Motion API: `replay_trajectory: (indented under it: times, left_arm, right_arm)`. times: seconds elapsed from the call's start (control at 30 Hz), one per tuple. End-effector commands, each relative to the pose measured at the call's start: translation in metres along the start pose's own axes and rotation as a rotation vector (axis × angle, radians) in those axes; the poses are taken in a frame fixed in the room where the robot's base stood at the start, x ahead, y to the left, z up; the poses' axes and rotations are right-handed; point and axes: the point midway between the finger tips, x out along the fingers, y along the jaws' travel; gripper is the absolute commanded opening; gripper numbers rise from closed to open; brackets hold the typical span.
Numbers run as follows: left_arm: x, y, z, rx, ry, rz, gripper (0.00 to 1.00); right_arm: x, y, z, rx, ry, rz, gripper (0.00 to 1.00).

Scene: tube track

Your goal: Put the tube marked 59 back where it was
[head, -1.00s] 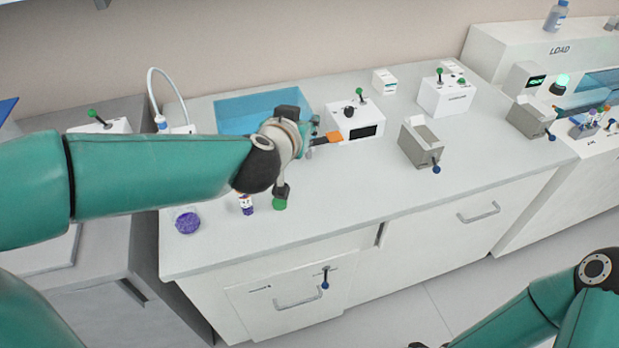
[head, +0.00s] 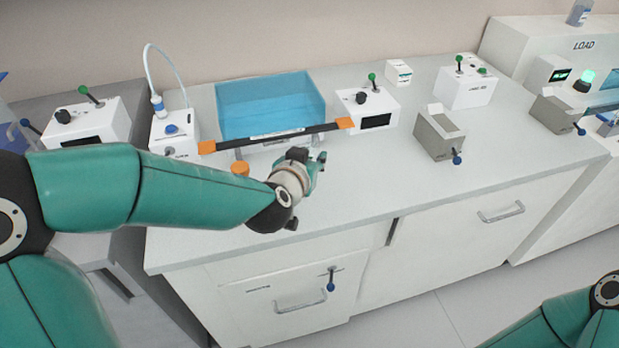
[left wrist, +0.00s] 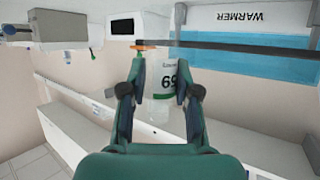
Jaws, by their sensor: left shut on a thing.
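My left gripper (head: 312,172) is above the front left of the counter, in front of the blue bath. In the left wrist view, the gripper (left wrist: 160,88) is shut on a clear tube (left wrist: 158,110) with a white label. The label's large dark digits are upside down in that view and fit 59. In the head view I cannot make out the tube behind my gripper. My right gripper is out of view; only part of that arm shows at bottom right.
A blue bath (head: 270,100) stands behind, with a dark bar (head: 285,137) with orange ends across its front. An orange cap (head: 240,168) shows just beyond my left arm. White devices (head: 367,105) and a grey box (head: 440,138) stand around. The counter's front right is clear.

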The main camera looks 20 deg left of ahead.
Motion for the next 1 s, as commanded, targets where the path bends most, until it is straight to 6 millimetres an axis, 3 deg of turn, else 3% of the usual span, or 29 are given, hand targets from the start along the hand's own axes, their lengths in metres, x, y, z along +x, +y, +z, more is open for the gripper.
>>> replay_trajectory:
  times: [0.3,0.7,0.73,0.87,1.0]
  left_arm:
    - [0.016,0.000,0.038,0.002,-0.003,0.001,0.00]
    - [0.017,0.000,0.042,0.000,0.000,0.001,0.00]
    - [0.017,0.000,0.040,0.000,0.000,0.002,0.36]
    - [0.017,0.001,0.040,0.001,-0.001,0.002,0.56]
    - [0.017,0.001,0.040,0.001,-0.001,0.002,0.56]
  right_arm:
    - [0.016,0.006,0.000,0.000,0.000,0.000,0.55]
    - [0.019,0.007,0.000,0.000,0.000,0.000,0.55]
    - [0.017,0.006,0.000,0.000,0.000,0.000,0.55]
    - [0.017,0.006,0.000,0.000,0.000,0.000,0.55]
    - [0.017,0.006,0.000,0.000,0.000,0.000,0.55]
